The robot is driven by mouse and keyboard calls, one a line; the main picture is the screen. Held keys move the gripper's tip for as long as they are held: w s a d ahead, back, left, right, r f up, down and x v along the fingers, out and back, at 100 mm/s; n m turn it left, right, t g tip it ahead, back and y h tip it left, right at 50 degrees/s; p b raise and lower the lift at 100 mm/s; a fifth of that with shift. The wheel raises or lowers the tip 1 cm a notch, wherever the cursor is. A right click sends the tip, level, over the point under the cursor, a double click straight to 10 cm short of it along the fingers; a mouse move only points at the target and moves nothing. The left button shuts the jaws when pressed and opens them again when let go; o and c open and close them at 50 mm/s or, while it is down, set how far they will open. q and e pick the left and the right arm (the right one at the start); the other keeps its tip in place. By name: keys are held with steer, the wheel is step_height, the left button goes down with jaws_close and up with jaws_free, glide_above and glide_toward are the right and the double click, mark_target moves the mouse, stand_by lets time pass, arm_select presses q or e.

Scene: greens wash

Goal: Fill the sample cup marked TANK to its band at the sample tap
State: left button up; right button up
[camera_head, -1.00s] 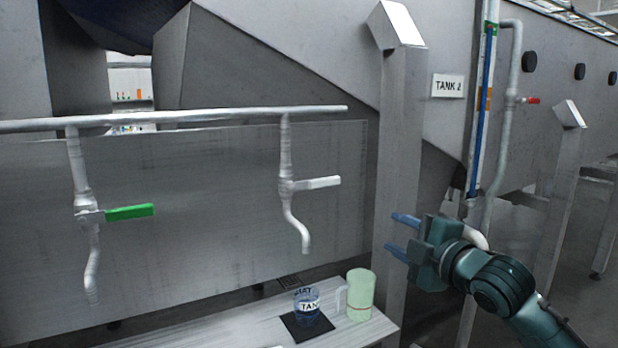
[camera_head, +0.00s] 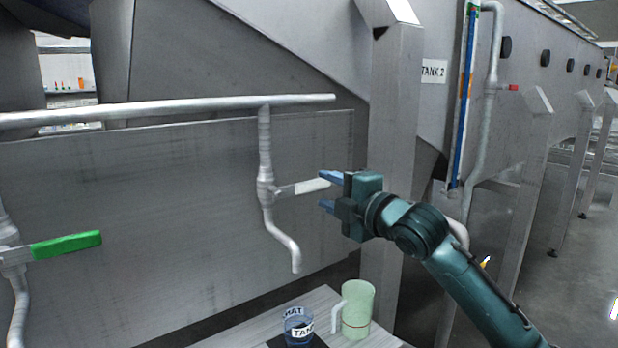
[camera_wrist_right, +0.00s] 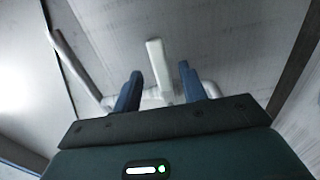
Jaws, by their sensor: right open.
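The sample cup marked TANK (camera_head: 299,326) is a small clear bluish cup on a dark square mat (camera_head: 312,342) on the bench. A tap with a white lever (camera_head: 311,186) hangs above it, its spout (camera_head: 294,262) pointing down. The lever sticks out to the right. My right gripper (camera_head: 327,190) is open at the lever's end. In the right wrist view, the white lever (camera_wrist_right: 157,70) lies between the open fingers (camera_wrist_right: 160,88) and beyond them, with gaps on both sides. Whether the cup holds water is too small to tell. My left gripper is not in view.
A pale green jug (camera_head: 359,309) stands on the bench (camera_head: 332,296) right of the cup. A second tap with a green lever (camera_head: 66,245) is at the left. A steel post (camera_head: 393,130) stands behind my right gripper. A TANK 2 sign (camera_head: 433,71) is on the wall.

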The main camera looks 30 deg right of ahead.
mark_target(317, 186)
steer(key=w, duration=0.4)
steer(key=w+p, duration=0.1)
steer(key=w, duration=0.1)
steer(key=shift+w+a, duration=0.25)
steer(key=shift+a, duration=0.05)
jaws_close()
